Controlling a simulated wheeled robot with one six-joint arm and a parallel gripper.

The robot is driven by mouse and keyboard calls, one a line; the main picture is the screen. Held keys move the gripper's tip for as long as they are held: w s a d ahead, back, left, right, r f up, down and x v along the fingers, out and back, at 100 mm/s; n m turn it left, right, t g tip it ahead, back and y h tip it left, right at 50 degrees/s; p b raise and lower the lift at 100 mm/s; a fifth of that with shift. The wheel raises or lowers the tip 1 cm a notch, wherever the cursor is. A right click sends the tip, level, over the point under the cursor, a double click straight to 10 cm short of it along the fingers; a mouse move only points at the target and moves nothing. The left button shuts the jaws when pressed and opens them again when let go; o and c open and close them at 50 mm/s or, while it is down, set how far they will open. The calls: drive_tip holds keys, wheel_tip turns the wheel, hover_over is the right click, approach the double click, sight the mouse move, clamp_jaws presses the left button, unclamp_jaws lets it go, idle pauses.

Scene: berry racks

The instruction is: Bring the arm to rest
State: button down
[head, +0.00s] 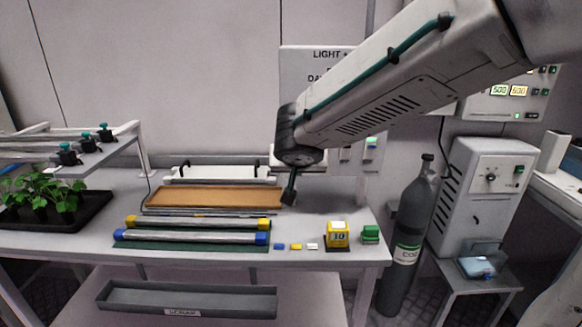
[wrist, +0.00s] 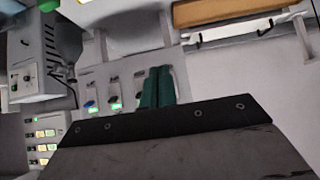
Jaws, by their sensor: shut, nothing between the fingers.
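My arm reaches in from the upper right of the head view and bends down at the wrist. My gripper (head: 288,198) points down over the right end of an orange-brown board (head: 215,197) at the back of the table. Its fingers are shut and empty. In the wrist view the dark green fingers (wrist: 157,86) lie side by side with nothing between them. I cannot tell how far the fingertips are above the table.
On the white table (head: 345,215) lie a yellow-ended tube (head: 200,223), a blue-ended tube (head: 190,237), small coloured blocks, a yellow box (head: 338,235) and a green block (head: 370,234). Seedlings stand at left (head: 45,192). A gas cylinder (head: 408,230) stands beyond the right edge.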

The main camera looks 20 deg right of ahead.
drive_tip(key=s+d+f+n+g+h, duration=0.25)
drive_tip(key=s+d+g, duration=0.25)
drive_tip(key=s, duration=0.7)
drive_tip(key=s+r+g+y, duration=0.1)
drive_tip(key=s+y, duration=0.1)
drive_tip(key=s, duration=0.7)
drive_tip(key=s+a+n+g+y, duration=0.1)
drive_tip(key=s+y, duration=0.2)
drive_tip(key=s, duration=0.6)
drive_tip(key=shift+r+g+y, duration=0.35)
drive_tip(key=shift+r+g, duration=0.05)
drive_tip(key=shift+n, duration=0.25)
